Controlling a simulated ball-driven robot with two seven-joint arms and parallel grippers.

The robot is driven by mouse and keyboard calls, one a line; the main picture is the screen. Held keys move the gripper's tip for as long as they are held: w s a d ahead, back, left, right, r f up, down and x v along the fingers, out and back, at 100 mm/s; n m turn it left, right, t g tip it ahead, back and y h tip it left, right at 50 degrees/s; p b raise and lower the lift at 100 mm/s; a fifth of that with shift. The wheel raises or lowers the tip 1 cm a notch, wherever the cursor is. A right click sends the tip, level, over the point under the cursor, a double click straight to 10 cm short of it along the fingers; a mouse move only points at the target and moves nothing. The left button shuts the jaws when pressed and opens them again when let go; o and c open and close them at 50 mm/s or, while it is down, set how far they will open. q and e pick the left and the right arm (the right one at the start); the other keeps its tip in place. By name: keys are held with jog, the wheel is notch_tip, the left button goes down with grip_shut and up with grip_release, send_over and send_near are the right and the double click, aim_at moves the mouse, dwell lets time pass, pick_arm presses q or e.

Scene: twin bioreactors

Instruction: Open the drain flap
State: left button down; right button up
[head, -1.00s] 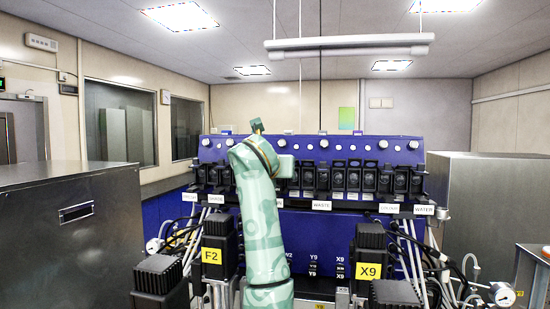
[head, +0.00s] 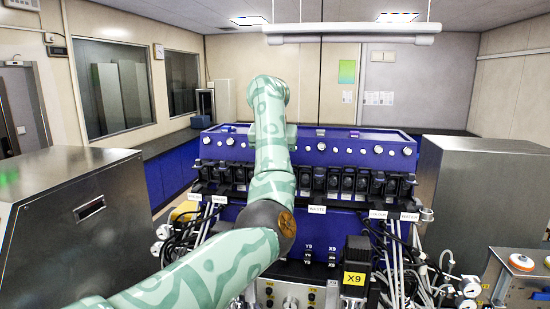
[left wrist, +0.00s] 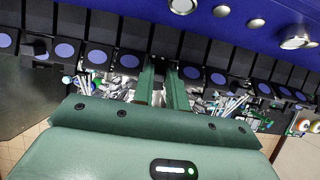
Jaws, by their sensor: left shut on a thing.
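A row of black flaps (head: 333,180) with round faces runs along the front of the blue bioreactor unit (head: 340,150). The same row shows in the left wrist view (left wrist: 97,55). My left gripper (left wrist: 164,68) is at the middle of this row, its two green fingers close together and shut on a black flap part. The fingers hide most of what they hold. I cannot tell for certain that it is the drain flap, as no drain label is readable. In the head view my left arm covers the gripper and the flaps behind it. My right gripper is not in view.
A WASTE label (head: 317,209) and a WATER label (head: 409,217) sit below the row. A black X9 motor (head: 357,256), cables and pipes stand in front. Steel cabinets stand left (head: 60,220) and right (head: 490,190). A lamp bar (head: 350,33) hangs above.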

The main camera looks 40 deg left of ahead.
pick_arm(q)
jog(key=shift+w+a+r+g+h, duration=0.1)
jog(key=shift+w+g+h, duration=0.15)
jog(key=shift+g+h, duration=0.45)
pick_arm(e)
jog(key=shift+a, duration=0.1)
pick_arm(q)
jog(key=shift+g, duration=0.5)
